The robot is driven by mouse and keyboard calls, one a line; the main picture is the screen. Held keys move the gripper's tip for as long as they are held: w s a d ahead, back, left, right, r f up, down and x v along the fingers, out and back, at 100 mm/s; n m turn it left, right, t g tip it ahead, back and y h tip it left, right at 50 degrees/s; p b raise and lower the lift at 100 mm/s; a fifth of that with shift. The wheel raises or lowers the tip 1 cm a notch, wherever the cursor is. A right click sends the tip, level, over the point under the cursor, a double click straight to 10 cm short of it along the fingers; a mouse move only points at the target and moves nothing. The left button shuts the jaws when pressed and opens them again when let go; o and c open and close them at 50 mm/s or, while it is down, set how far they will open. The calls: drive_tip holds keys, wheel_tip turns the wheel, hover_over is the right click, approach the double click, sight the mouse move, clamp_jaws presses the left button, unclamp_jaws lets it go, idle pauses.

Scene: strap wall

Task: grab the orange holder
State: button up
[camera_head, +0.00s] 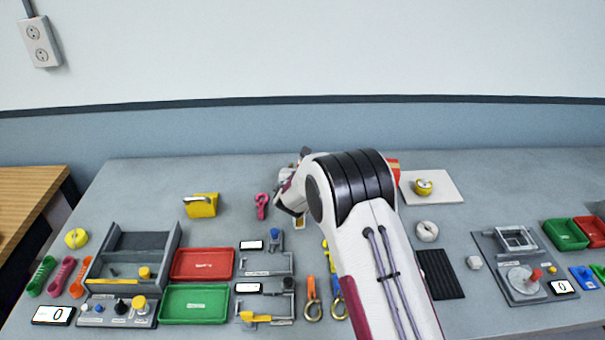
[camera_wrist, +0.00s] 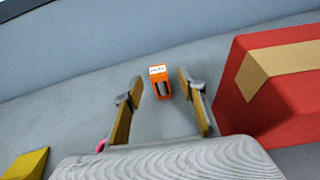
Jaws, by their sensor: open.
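The orange holder (camera_wrist: 160,90) stands upright on the grey table in the wrist view, with a white label at its top and a dark opening in its front. In that view it shows between the two fingers of my gripper (camera_wrist: 161,82), beyond their tips and apart from them. My gripper is open and empty, with tan pads on the fingers' inner sides. In the head view my gripper (camera_head: 298,220) is low over the back middle of the table, partly covered by my arm. I cannot make out the holder there; my arm probably hides it.
A red box with a tan band (camera_wrist: 270,85) stands close to the right of my gripper in the wrist view. A yellow block (camera_head: 201,206) and a pink clip (camera_head: 262,205) lie to the left. Red (camera_head: 203,264) and green (camera_head: 194,304) trays are nearer the front.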

drive_tip(key=shift+x, duration=2.2)
drive_tip(key=shift+a, duration=0.1)
clamp_jaws()
